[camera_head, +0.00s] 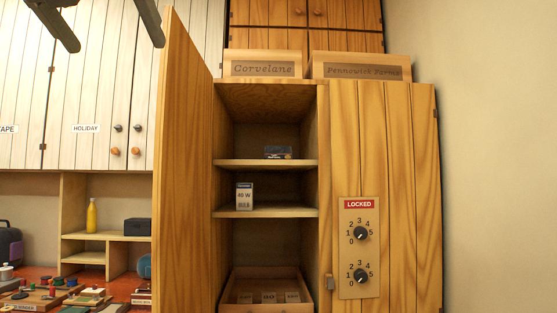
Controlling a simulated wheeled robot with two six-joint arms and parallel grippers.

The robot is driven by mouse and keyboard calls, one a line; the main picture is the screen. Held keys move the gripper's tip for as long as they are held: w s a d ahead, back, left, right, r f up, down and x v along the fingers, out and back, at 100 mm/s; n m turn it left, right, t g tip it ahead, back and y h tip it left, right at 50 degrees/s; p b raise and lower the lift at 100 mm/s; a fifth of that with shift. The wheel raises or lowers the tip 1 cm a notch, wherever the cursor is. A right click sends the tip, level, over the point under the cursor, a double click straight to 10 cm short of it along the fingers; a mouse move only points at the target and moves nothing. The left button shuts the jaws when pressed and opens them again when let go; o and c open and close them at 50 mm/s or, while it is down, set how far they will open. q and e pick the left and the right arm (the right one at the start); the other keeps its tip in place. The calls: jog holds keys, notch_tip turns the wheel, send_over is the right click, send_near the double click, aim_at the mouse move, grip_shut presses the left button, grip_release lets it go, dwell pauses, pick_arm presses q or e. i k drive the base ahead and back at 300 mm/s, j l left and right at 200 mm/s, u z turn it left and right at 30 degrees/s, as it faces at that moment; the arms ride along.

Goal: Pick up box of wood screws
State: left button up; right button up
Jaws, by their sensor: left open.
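A wooden cabinet (222,130) stands in the middle with its left door (185,170) swung open. A small dark box with blue and pale parts (278,152) lies on its upper shelf; its label is too small to read, so I cannot tell if it is the box of wood screws. An upright white box marked as a 40 W bulb (244,196) stands on the shelf below. My left gripper (115,44) is at the top left, open and empty, its two fingers wide apart, in front of the white cupboards and apart from both boxes. My right gripper is out of view.
The cabinet's right door (395,140) is shut, with a red LOCKED sign (358,204) and two dials. An open drawer (265,308) with labelled pieces is at the bottom. The open left door stands as a wall on the left. A cluttered red worktop (115,285) lies at lower left.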

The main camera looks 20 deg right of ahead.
aim_at(270, 152)
jog(key=i+l, duration=0.5)
jog(key=l, duration=0.15)
jog(key=i+l, duration=0.5)
jog(key=l, duration=0.15)
jog(key=i+l, duration=0.5)
jog(key=l, duration=0.15)
